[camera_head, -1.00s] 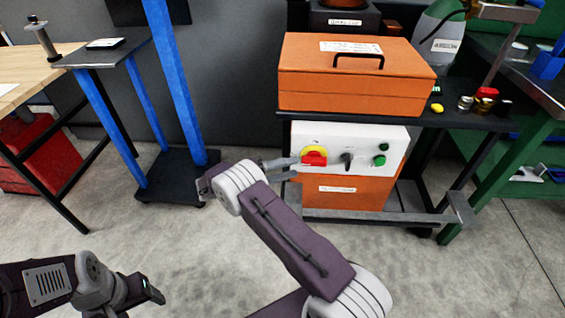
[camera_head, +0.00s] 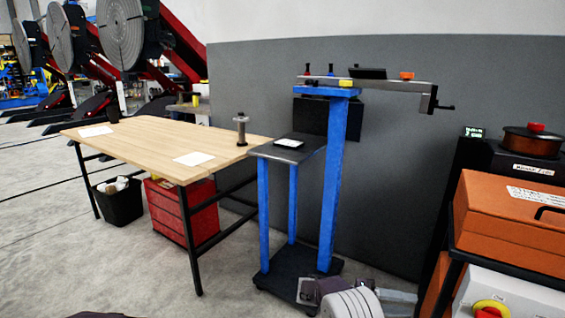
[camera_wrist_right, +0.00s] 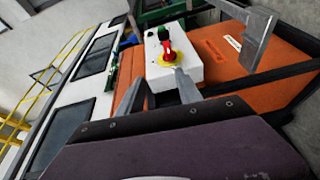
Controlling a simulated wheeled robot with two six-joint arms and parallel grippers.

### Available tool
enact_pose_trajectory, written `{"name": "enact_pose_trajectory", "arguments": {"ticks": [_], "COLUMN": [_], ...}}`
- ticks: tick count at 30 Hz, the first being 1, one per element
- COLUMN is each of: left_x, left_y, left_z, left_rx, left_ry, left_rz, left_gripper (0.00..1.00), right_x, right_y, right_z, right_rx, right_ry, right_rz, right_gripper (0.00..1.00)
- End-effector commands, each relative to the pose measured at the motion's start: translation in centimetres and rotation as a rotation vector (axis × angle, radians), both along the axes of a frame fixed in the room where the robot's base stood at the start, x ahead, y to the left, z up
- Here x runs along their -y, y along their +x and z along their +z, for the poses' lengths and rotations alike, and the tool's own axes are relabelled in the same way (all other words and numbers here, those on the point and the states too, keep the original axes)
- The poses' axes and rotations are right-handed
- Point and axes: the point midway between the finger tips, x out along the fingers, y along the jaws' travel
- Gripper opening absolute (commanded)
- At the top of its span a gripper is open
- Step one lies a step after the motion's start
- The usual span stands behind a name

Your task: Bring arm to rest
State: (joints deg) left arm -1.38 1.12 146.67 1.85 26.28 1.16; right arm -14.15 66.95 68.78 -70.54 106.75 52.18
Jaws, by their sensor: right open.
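My right arm shows at the bottom of the head view, with its gripper (camera_head: 398,296) pointing right toward the white control panel (camera_head: 512,294). In the right wrist view the two grey fingers (camera_wrist_right: 156,88) are apart with nothing between them. The red-and-yellow rotary switch (camera_wrist_right: 167,55) on the panel lies just beyond the fingertips there; I see no clear contact. In the head view the switch (camera_head: 490,308) is cut by the bottom edge, right of the gripper. My left gripper is not in view.
An orange case (camera_head: 505,225) sits above the panel. A blue-legged stand (camera_head: 334,190) is behind my right arm. A wooden table (camera_head: 130,143), red drawer cabinet (camera_head: 180,212) and black bin (camera_head: 118,203) are left. A grey metal bracket (camera_wrist_right: 258,45) is near the right finger.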

Motion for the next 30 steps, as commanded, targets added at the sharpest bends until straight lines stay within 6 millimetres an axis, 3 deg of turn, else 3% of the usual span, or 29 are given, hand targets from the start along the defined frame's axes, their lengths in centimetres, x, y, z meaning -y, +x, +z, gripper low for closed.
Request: {"name": "enact_pose_trajectory", "arguments": {"ticks": [8, 12, 15, 20, 24, 30], "left_x": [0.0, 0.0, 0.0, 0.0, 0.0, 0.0], "left_y": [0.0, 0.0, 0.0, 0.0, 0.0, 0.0], "left_z": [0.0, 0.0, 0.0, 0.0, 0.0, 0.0], "left_rx": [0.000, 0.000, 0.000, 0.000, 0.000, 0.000], "left_ry": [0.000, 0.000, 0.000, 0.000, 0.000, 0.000], "left_rz": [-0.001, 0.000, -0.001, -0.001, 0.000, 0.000], "left_gripper": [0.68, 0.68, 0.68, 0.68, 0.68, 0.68], "right_x": [2.0, 3.1, 3.6, 2.1, -2.7, -10.4], "right_y": [-1.9, -4.6, -7.3, -13.6, -18.7, -22.0], "right_z": [5.9, 7.4, 7.4, 4.4, -0.2, -5.6], "right_rx": [0.093, 0.112, 0.104, 0.071, 0.072, 0.152], "right_ry": [0.053, 0.161, 0.298, 0.670, 1.051, 1.443], "right_rz": [-0.073, -0.124, -0.155, -0.174, -0.127, 0.011], "right_gripper": [0.42, 0.42, 0.42, 0.42, 0.42, 0.42]}}
